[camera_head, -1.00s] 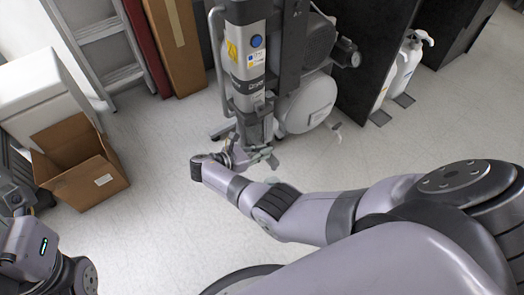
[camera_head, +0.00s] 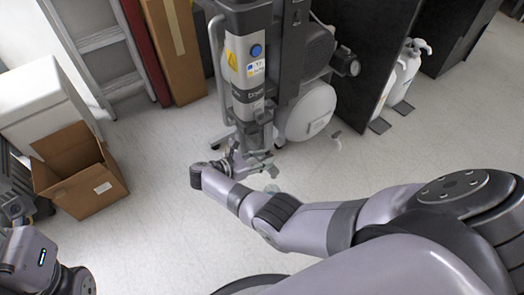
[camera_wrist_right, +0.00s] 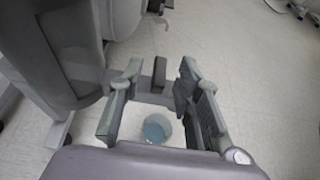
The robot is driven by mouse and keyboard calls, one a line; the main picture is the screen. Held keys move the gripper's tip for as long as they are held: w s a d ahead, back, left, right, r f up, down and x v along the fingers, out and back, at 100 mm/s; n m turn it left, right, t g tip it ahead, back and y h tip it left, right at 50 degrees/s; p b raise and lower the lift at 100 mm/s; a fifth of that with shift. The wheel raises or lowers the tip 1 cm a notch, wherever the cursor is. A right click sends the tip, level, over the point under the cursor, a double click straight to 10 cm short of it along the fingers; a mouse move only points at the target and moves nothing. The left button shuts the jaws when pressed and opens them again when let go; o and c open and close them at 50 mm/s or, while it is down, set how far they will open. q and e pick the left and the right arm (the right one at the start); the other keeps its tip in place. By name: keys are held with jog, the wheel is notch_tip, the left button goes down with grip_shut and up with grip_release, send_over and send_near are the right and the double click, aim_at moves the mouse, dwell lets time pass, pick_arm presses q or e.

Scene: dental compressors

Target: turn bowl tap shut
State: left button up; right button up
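The grey tall dental unit (camera_head: 248,70) stands at the back middle in the head view. My right gripper (camera_head: 256,166) is at its foot. In the right wrist view its two fingers (camera_wrist_right: 160,95) are apart, with a small dark grey lever (camera_wrist_right: 160,72) on a grey bar between and beyond them. The lever looks like the tap, but I cannot tell its turn position or whether a finger touches it. A clear bowl with bluish content (camera_wrist_right: 157,128) shows below, between the fingers. My left arm is at the lower left; its gripper is not clearly seen.
An open cardboard box (camera_head: 85,185) stands on the floor at left, beside a white box (camera_head: 40,100) and a ladder (camera_head: 100,50). A dark panel (camera_head: 370,60) and white bottles (camera_head: 402,75) stand at right. Floor is clear between the cardboard box and the unit.

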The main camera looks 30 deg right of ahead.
notch_tip(320, 180, up, 10)
jog(key=shift+f, duration=0.2)
dwell(0.3)
dwell(0.4)
